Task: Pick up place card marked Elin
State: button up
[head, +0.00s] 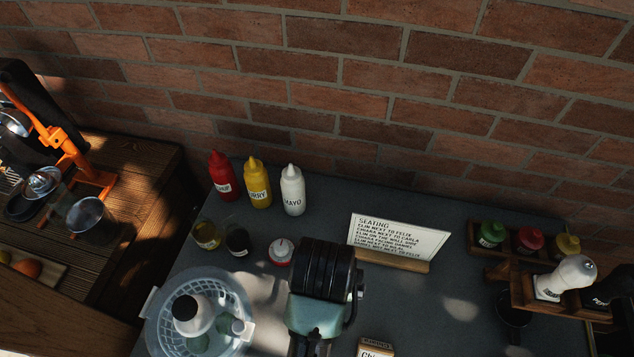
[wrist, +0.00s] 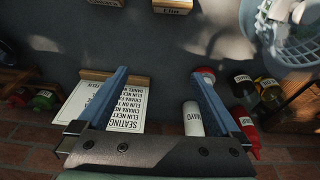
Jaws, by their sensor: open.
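A small wooden place card (wrist: 172,5) is at the top edge of the wrist view, partly cut off; its small lettering seems to read Elin. My gripper (wrist: 158,73) is open and empty, its two blue fingers well apart over the grey table. The card lies beyond the fingertips, apart from them. In the head view I cannot make out the Elin card; my arm covers part of the table there. Another place card (head: 376,348), lettered Chi..., is cut off at the bottom of the head view.
A seating sign (head: 398,238) stands on the table (head: 440,335). Ketchup (head: 223,175), curry (head: 257,182) and mayo (head: 292,190) bottles stand by the brick wall. A white basket (head: 158,335) is at left, a wooden condiment rack (head: 520,292) at right.

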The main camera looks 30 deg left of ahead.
jog(key=s+f, duration=0.1)
jog(key=f, duration=0.2)
jog(key=s+f+g, duration=0.1)
jog(key=s+f, duration=0.1)
jog(key=s+f+g, duration=0.1)
jog(key=s+f, duration=0.1)
jog(key=f, duration=0.1)
jog(key=shift+s+d+f+h, duration=0.25)
jog(key=shift+d+f+h, duration=0.05)
jog(key=shift+f, duration=0.05)
jog(key=shift+f+p, duration=0.7)
jog(key=shift+f, duration=2.35)
jog(key=c, duration=1.1)
jog(key=shift+r, duration=0.1)
